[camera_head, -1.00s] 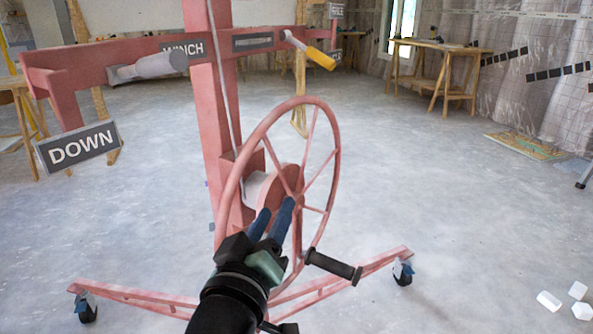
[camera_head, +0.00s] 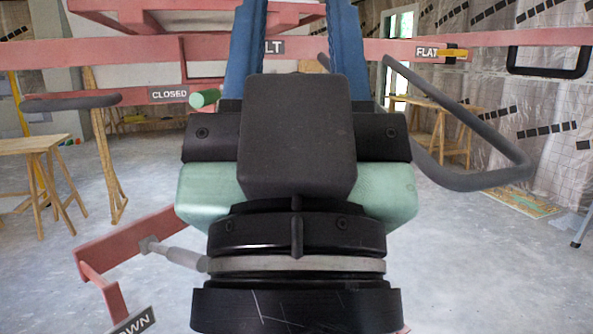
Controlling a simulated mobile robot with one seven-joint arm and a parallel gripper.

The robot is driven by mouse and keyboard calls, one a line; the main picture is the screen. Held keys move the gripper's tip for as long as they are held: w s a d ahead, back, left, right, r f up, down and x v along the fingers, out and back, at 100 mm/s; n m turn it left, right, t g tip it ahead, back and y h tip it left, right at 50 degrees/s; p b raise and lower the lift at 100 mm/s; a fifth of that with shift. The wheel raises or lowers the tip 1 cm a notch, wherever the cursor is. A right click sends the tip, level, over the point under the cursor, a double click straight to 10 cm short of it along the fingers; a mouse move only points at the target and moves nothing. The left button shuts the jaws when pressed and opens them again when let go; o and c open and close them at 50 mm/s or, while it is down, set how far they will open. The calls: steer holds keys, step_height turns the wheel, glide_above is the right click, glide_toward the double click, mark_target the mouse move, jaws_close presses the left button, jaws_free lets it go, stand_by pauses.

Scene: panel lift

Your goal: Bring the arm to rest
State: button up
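My gripper (camera_head: 298,12) is large and close in the middle of the head view. Its two blue fingers point up and away and stand well apart, with nothing seen held between them. Their tips reach the top edge of the picture. The red panel lift (camera_head: 110,52) is behind it, with its beams running across the view. A "CLOSED" label (camera_head: 168,94), a "FLAT" label (camera_head: 427,53) and a label partly hidden by a finger, ending in "LT" (camera_head: 274,47), are on the lift. My gripper and wrist hide the middle of the lift.
A grey bent bar (camera_head: 488,180) is close on the right, and a grey handle (camera_head: 72,103) is at the left. A lower red arm (camera_head: 125,240) with a partly cut-off sign (camera_head: 135,322) is at bottom left. Wooden trestles (camera_head: 38,150) stand behind. Open floor shows on both sides.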

step_height(320, 180, up, 23)
steer(key=p, duration=2)
steer(key=shift+p, duration=0.3)
